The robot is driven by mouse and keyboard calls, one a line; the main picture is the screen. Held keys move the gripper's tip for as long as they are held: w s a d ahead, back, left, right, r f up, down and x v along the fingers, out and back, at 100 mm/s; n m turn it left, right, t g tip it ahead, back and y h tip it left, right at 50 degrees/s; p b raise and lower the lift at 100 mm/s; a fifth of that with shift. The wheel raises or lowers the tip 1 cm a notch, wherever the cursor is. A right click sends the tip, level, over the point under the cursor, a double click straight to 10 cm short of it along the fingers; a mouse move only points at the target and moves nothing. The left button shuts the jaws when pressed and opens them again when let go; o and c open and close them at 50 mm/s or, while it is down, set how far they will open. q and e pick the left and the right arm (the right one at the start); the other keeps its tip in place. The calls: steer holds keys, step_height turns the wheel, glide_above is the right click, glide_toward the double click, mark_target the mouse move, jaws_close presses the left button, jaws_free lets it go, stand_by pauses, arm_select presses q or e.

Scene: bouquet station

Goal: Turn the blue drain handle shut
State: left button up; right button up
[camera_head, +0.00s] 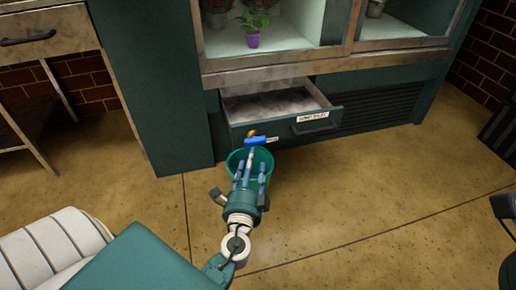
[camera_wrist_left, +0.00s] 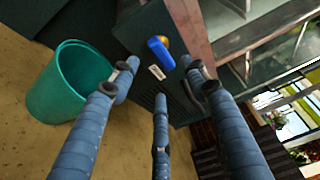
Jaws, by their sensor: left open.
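The blue drain handle (camera_head: 256,141) sits on a brass valve on the front of the open lower drawer (camera_head: 231,133), left of its label. It lies roughly sideways in the head view. In the left wrist view the blue handle (camera_wrist_left: 160,53) shows beyond the fingertips, with the brass part behind it. My left gripper (camera_head: 252,172) is open and empty, its fingers pointing toward the handle. The fingers are apart from the handle in the wrist view, where the gripper (camera_wrist_left: 160,85) frames it from below.
A green bucket (camera_head: 237,158) stands on the floor below the valve, partly hidden by my left gripper; it also shows in the left wrist view (camera_wrist_left: 52,99). A wooden table (camera_head: 52,47) stands at left.

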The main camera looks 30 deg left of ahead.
mark_target(255, 145)
arm_select(q)
steer(key=x, duration=0.8)
steer(key=shift+w+a, duration=0.1)
steer(key=shift+w, duration=0.05)
jaws_close()
